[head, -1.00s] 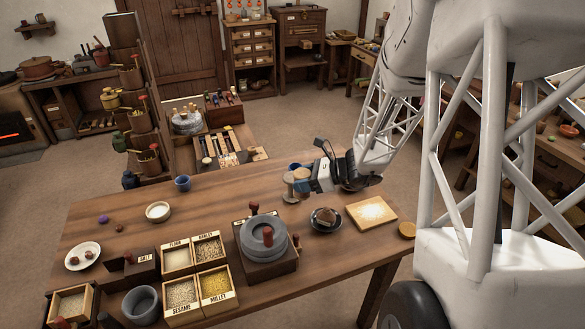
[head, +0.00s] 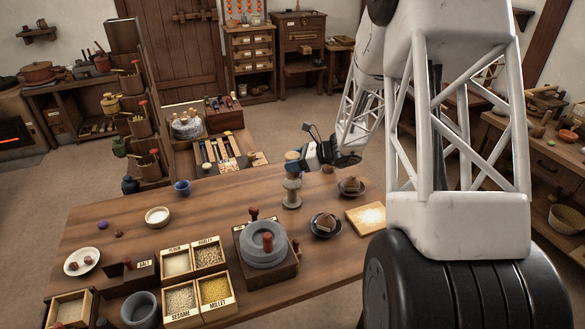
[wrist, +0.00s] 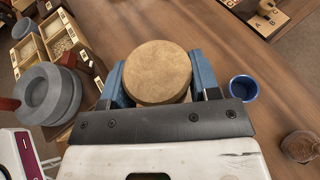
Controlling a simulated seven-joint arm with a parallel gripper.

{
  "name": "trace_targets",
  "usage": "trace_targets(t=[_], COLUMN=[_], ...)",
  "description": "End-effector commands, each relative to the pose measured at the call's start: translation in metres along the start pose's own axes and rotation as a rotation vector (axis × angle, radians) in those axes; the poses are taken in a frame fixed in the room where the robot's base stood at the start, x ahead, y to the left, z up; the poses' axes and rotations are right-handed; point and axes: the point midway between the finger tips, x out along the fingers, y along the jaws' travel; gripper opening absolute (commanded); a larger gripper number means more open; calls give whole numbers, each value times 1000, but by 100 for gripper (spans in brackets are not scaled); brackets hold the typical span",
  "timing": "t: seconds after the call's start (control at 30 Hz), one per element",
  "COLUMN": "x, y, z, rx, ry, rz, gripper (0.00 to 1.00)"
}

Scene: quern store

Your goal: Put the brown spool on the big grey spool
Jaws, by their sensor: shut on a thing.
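The brown spool (head: 292,155) is held upright between the blue fingers of my gripper (head: 293,165) in the head view. Its round tan top (wrist: 157,72) fills the space between the fingertips (wrist: 158,82) in the wrist view. The big grey spool (head: 291,198) stands upright on the table, directly below the brown spool in the head view. I cannot tell whether the two spools touch. In the wrist view the brown spool and gripper hide the grey spool.
A blue cup (head: 182,187) stands left of the spools. A stone quern (head: 264,243) and grain boxes (head: 196,270) are nearer.

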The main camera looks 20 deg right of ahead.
Motion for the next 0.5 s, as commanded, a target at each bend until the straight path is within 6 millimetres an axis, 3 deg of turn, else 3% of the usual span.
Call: trace_targets(t=[0.2, 0.5], x=[5, 5], y=[-12, -13], z=[0, 0], rx=[1, 1], ry=[0, 0], rz=[0, 0], gripper=[32, 32])
